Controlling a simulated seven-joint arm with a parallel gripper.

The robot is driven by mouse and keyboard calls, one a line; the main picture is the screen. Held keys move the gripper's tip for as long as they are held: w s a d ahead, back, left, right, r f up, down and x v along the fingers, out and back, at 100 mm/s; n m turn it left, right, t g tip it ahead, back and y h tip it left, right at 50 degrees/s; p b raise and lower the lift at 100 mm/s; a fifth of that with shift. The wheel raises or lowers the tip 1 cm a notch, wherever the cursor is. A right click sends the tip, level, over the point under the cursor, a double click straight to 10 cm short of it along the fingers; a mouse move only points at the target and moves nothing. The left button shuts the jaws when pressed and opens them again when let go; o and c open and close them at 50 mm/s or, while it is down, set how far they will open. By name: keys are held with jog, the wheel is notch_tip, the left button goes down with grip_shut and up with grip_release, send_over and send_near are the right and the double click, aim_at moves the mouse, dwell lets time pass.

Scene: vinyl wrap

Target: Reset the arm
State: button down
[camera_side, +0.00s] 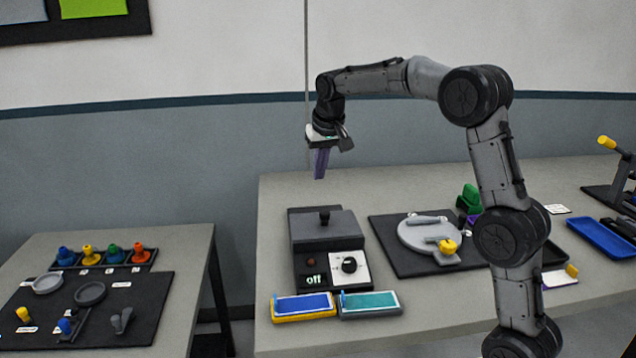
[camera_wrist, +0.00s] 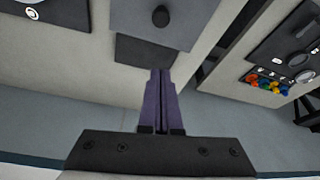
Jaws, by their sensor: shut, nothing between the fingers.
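My arm reaches from the right over the main table (camera_side: 285,190). My gripper (camera_side: 319,176) points down with purple fingers above the table's back left part, behind a dark box-shaped device. In the wrist view the gripper's fingers (camera_wrist: 160,75) are together with nothing between them. The dark device (camera_side: 322,230) has a black knob on top, a white dial panel and a display reading "off". It shows ahead of the fingertips in the wrist view (camera_wrist: 185,28). My gripper is well above the table and touches nothing.
Blue (camera_side: 303,305) and teal (camera_side: 370,302) pads lie before the device. A black mat (camera_side: 385,235) holds a grey round plate (camera_side: 415,240) and a yellow piece. A blue tray (camera_side: 600,238) is at right. A separate left table (camera_side: 190,245) holds coloured knobs. Open floor separates the tables.

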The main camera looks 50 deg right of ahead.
jog(key=s+a+r+t, duration=0.2)
jog(key=s+a+r, duration=0.3)
jog(key=r, duration=0.3)
jog(key=s+a+r+n, duration=0.25)
jog(key=s+a, duration=0.35)
jog(key=s, duration=0.3)
jog(key=s+a+f+n+y, duration=0.1)
jog(key=s+a+f+n, duration=0.1)
jog(key=s+f, duration=0.4)
jog(key=s+a+f+n+y, duration=0.1)
jog(key=s+a+f+n, duration=0.1)
jog(key=s+f, duration=0.5)
jog(key=s+a, duration=0.1)
jog(key=s, duration=0.5)
jog(key=shift+a, duration=0.1)
